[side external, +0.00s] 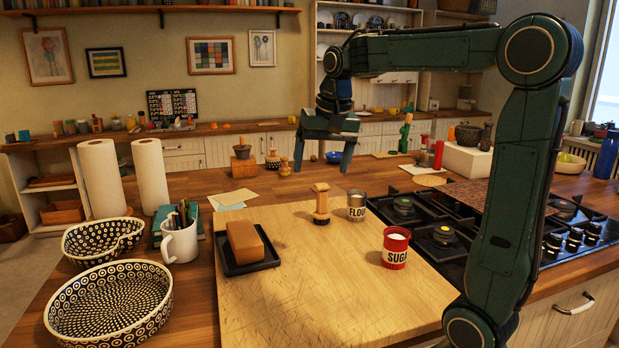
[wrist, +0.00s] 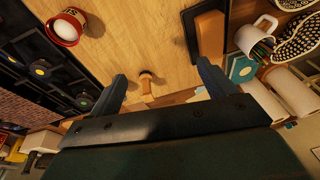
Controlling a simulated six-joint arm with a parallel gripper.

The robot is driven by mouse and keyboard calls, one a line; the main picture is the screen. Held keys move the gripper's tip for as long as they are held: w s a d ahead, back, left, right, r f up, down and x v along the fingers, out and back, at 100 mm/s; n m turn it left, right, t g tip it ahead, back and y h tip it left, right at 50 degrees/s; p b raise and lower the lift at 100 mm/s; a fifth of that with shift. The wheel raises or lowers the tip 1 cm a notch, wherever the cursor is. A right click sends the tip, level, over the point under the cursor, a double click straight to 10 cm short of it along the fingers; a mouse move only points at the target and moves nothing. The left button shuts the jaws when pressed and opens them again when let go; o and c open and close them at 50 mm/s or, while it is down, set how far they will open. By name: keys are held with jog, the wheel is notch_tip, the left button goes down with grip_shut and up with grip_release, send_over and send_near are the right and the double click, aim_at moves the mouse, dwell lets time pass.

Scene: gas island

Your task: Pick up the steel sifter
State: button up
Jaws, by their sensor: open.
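The steel sifter, which I take to be the grey metal can marked FLOUR (side external: 357,207), stands upright near the far right part of the wooden board (side external: 300,290). I cannot make it out in the wrist view, where a finger may cover it. My gripper (side external: 322,158) is open and empty, fingers pointing down, well above the board's far end and up and left of the can in the side view. In the wrist view its two fingers (wrist: 161,72) stand apart with nothing between them.
A wooden-handled piece (side external: 321,205) stands just left of the can. A red sugar tin (side external: 396,248) stands nearer and to the right. A dark tray (side external: 247,260) holds a brown block (side external: 244,241). The stove (side external: 440,240) lies right. The board's near part is clear.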

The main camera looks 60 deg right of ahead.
jog(key=w+d+f+m+g, duration=0.1)
jog(key=w+d+m, duration=0.15)
jog(key=d, duration=0.55)
jog(key=w+d+f+m+g, duration=0.1)
jog(key=w+d+f+m, duration=0.15)
jog(key=d, duration=0.45)
jog(key=m+y, duration=0.1)
jog(key=m, duration=0.4)
send_near(355, 193)
jog(key=shift+w+a+g, duration=0.3)
jog(key=shift+w+g, duration=0.1)
jog(key=shift+w, duration=0.1)
jog(key=shift+s+d+f, duration=0.2)
jog(key=shift+d+f, duration=0.05)
jog(key=shift+d, duration=0.2)
jog(key=shift+f, duration=4.35)
jog(key=shift+s+f, duration=0.15)
jog(key=shift+f, duration=1.15)
jog(key=shift+s+f, duration=0.15)
jog(key=shift+f, duration=1.15)
